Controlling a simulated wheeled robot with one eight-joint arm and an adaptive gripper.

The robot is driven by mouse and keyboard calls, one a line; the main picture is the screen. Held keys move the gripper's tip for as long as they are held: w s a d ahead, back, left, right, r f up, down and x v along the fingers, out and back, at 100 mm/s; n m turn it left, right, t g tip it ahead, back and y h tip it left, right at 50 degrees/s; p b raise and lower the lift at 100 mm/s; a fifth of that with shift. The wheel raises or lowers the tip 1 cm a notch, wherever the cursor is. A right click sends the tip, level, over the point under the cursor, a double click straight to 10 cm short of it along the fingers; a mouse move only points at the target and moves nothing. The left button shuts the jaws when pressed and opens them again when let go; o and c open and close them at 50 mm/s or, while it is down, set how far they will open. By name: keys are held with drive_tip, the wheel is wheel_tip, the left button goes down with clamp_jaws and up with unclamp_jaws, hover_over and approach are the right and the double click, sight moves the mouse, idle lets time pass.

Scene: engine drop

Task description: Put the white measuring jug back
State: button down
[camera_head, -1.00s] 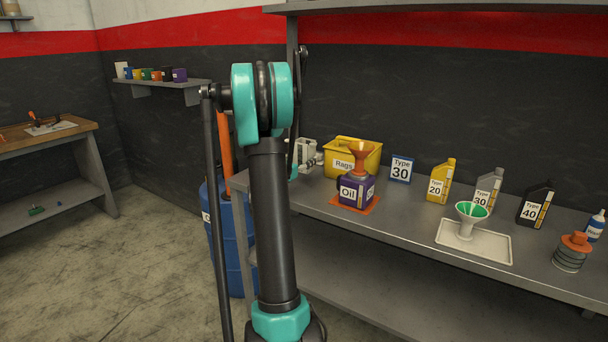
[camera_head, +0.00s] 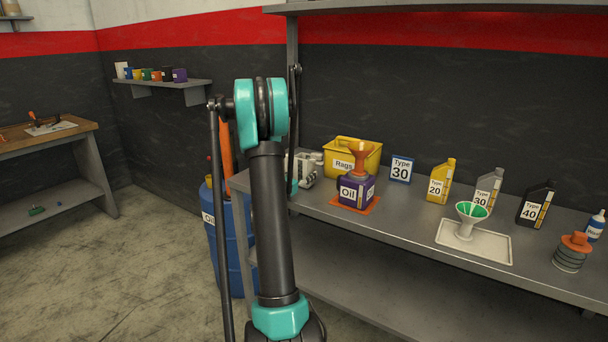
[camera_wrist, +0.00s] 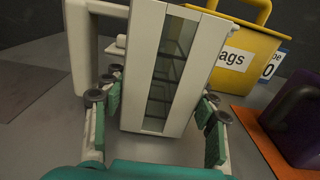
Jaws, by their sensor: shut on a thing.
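The white measuring jug (camera_wrist: 145,62) stands large in the wrist view, with a clear window strip down its side and a handle at the left. My gripper (camera_wrist: 160,110) is shut on it, a green pad at each side of its body. In the head view the jug (camera_head: 304,165) shows partly behind my arm, at the left end of the grey bench and left of the yellow rag box. It looks roughly upright. I cannot tell whether its base touches the bench.
The yellow Rags box (camera_head: 367,158) is close right of the jug. A purple oil can (camera_head: 355,191) with an orange funnel stands on an orange mat (camera_wrist: 262,145) in front. Type bottles and a white tray (camera_head: 490,250) are further right. A blue barrel (camera_head: 212,240) stands left of the bench.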

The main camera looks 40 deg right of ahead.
drive_tip(key=shift+f, duration=0.35)
drive_tip(key=c, duration=0.5)
unclamp_jaws()
